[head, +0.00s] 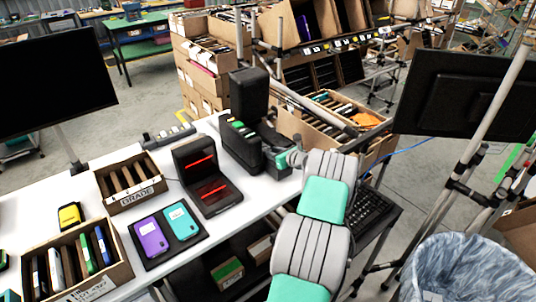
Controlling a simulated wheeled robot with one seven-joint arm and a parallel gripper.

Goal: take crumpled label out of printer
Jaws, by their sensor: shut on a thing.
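A black printer (241,150) stands on the far right end of the white table, with its lid (249,94) raised. Small green and white parts show on its top. My arm reaches up from the lower right, and my gripper (283,160) is at the printer's right front side. It is small in view and partly hidden by my wrist. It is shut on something. I cannot make out the crumpled label; it is hidden or too small to see.
A black stand with red lights (208,178) is left of the printer. A keyboard (368,208) lies right of my arm. A lined bin (465,270) stands lower right.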

